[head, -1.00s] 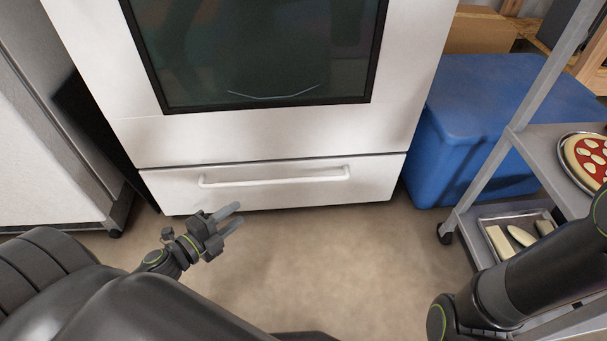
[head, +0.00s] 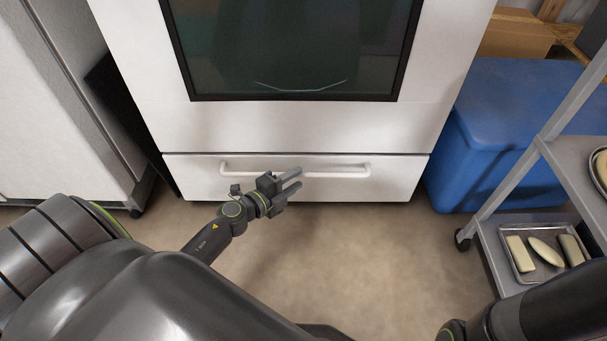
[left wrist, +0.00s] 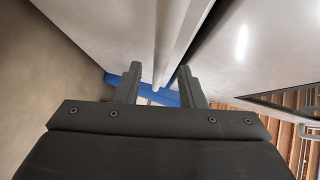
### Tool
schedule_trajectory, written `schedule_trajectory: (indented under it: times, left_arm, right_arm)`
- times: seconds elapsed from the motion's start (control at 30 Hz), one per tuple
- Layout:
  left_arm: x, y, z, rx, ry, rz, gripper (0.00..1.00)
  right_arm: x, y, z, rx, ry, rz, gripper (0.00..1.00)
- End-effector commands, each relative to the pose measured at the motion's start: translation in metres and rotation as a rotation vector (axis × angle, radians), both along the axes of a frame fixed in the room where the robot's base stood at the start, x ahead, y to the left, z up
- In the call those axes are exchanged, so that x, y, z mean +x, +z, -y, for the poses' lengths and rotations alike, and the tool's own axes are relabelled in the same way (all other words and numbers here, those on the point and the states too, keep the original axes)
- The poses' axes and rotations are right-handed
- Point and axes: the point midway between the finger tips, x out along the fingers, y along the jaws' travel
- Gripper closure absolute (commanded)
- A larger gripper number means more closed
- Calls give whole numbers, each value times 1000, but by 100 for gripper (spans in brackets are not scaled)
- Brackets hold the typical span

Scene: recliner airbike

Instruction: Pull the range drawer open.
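The range drawer (head: 400,182) is the low white front under the oven door and looks shut. Its white bar handle (head: 345,171) runs across the upper part of the drawer front. My left gripper (head: 295,180) is open, with its fingertips at the middle of the handle in the head view. In the left wrist view, the handle (left wrist: 172,45) runs lengthwise into the gap between the two spread fingers (left wrist: 159,82). I cannot tell whether the fingers touch it. My right arm shows at the lower right of the head view, but its gripper is out of view.
A blue bin (head: 500,125) stands right of the range. A grey wheeled rack (head: 590,165) holding a food tray (head: 522,278) is at the right. A white cabinet (head: 60,110) stands to the left. The floor (head: 370,255) in front of the drawer is clear.

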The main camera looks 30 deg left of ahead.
Motion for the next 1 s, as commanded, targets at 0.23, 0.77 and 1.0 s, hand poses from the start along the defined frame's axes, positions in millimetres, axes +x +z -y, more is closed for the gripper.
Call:
schedule_trajectory:
  times: [0.23, 0.77, 1.0]
  left_arm:
    - [31, -6, 8, 0, 0, 0, 64]
    - [37, -6, 10, 0, 0, 0, 80]
    - [37, -6, 9, 0, 0, -1, 100]
  right_arm:
    - [-7, 10, -4, -5, 40, 37, 64]
    - [-8, 14, -5, -7, 49, 44, 64]
    - [-8, 14, -5, -7, 49, 44, 64]
